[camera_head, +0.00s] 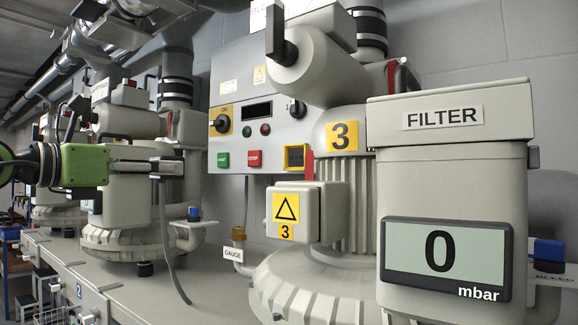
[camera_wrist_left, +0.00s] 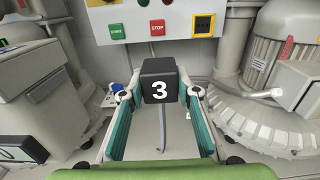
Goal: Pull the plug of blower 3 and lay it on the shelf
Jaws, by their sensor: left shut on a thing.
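My left gripper (camera_head: 166,167) comes in from the left in the head view, in front of blower 2. In the left wrist view its two teal fingers (camera_wrist_left: 160,98) are shut on the black plug (camera_wrist_left: 160,80) marked with a white 3. The plug's grey cable (camera_head: 168,245) hangs down from the gripper. The plug is in the air, apart from blower 3 (camera_head: 338,190). The yellow-framed dark opening (camera_head: 296,157) on the control panel has nothing in it. I cannot tell which surface is the shelf. My right gripper is not in view.
The control panel (camera_head: 270,95) stands behind blower 3. A filter housing (camera_head: 450,180) with a display reading 0 mbar fills the right foreground. A terminal box (camera_head: 308,212) juts out from blower 3. A gauge pipe (camera_head: 238,245) stands left of it. The bench top (camera_head: 215,285) looks mostly clear there.

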